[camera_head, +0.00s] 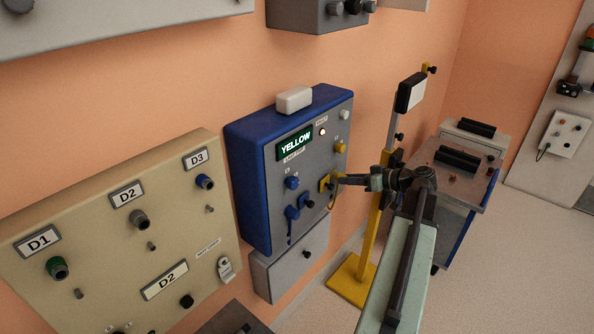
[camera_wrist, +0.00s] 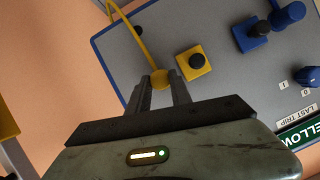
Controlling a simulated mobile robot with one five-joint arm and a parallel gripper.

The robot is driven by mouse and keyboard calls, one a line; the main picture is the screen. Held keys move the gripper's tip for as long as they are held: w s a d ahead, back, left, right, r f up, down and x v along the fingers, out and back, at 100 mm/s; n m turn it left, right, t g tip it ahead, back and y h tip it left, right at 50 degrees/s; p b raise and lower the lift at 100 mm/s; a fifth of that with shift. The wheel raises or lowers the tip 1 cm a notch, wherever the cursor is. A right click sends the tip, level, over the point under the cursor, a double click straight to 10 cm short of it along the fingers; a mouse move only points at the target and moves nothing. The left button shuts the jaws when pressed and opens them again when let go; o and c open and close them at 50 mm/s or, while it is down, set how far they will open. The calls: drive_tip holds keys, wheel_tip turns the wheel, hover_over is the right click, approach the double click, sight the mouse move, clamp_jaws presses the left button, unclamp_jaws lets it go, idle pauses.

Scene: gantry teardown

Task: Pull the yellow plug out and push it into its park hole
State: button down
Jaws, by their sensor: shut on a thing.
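The yellow plug (camera_wrist: 160,79) is between my gripper's (camera_wrist: 161,84) fingertips in the wrist view, with its yellow cable (camera_wrist: 138,36) curving up from it. My gripper is shut on it. A square yellow socket (camera_wrist: 183,67) with a dark round centre shows just right of the plug, and the two appear apart. A dark round spot (camera_wrist: 138,30) on the grey panel, beyond the cable, may be a hole; I cannot tell for sure. In the head view my gripper (camera_head: 337,181) is at the right part of the blue box, partly hiding the plug and socket.
The blue box (camera_head: 247,185) has a lit YELLOW display (camera_head: 295,144), blue knobs and a yellow knob (camera_head: 340,147). A beige panel (camera_head: 105,220) is at left. A yellow stand (camera_head: 376,235) rises close behind my arm. A cart (camera_head: 460,175) stands farther right.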

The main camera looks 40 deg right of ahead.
drive_tip(key=s, duration=0.2)
drive_tip(key=s+d, duration=0.1)
drive_tip(key=s, duration=0.2)
drive_tip(key=shift+d, duration=0.15)
wheel_tip(320, 180, down, 10)
drive_tip(key=s+b, duration=0.1)
drive_tip(key=b, duration=0.9)
drive_tip(key=shift+s+d, duration=0.2)
drive_tip(key=shift+s, duration=0.1)
drive_tip(key=shift+w, duration=0.1)
drive_tip(key=shift+w+a, duration=0.25)
drive_tip(key=shift+w, duration=0.65)
drive_tip(key=shift+w+a, duration=0.2)
drive_tip(key=shift+w, duration=0.65)
drive_tip(key=shift+w+a, duration=0.25)
drive_tip(key=shift+w, duration=0.65)
drive_tip(key=shift+w, duration=0.1)
drive_tip(key=shift+w+a, duration=0.2)
drive_tip(key=shift+w, duration=0.5)
